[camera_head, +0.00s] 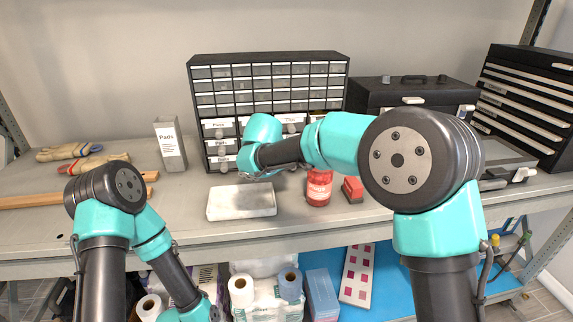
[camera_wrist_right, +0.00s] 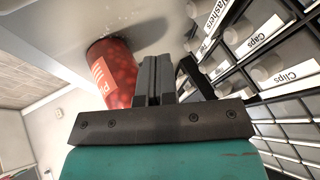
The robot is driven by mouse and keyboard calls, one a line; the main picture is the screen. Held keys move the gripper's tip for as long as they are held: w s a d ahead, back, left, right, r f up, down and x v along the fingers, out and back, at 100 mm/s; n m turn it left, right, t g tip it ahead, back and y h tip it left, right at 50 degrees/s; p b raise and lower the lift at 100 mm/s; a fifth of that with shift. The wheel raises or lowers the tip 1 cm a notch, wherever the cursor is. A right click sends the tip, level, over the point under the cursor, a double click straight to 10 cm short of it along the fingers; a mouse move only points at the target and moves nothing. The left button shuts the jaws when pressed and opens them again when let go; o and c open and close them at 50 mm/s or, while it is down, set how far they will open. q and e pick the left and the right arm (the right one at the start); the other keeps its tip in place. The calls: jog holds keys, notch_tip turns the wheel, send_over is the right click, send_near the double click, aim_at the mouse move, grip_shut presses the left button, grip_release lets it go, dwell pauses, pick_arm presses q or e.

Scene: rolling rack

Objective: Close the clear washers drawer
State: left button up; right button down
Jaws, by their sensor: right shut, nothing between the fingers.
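The black drawer cabinet (camera_head: 190,90) stands at the back of the shelf, with small clear drawers above and larger labelled drawers below. In the head view my right arm covers much of the labelled rows, and I cannot pick out the washers drawer there. In the right wrist view a tilted label ending in "ashers" marks the washers drawer (camera_wrist_right: 216,16) at the top; how far it stands out is unclear. My right gripper (camera_wrist_right: 154,80) is shut and empty, in front of the cabinet's lower drawers; it also shows in the head view (camera_head: 268,175). My left gripper is out of view.
A red jar (camera_head: 319,188) stands close to my right gripper, with a small red block (camera_head: 352,189) beside it. A whitish slab (camera_head: 240,203) lies in front of the cabinet. A pads holder (camera_head: 170,146) stands left, a black toolbox (camera_head: 372,98) right.

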jog(key=x, duration=0.8)
jog(key=shift+w+d+f, duration=0.1)
jog(key=shift+d+f, duration=0.05)
jog(key=shift+f, duration=0.1)
jog(key=w, duration=0.2)
jog(key=shift+w+a, duration=0.3)
jog(key=shift+w, duration=0.75)
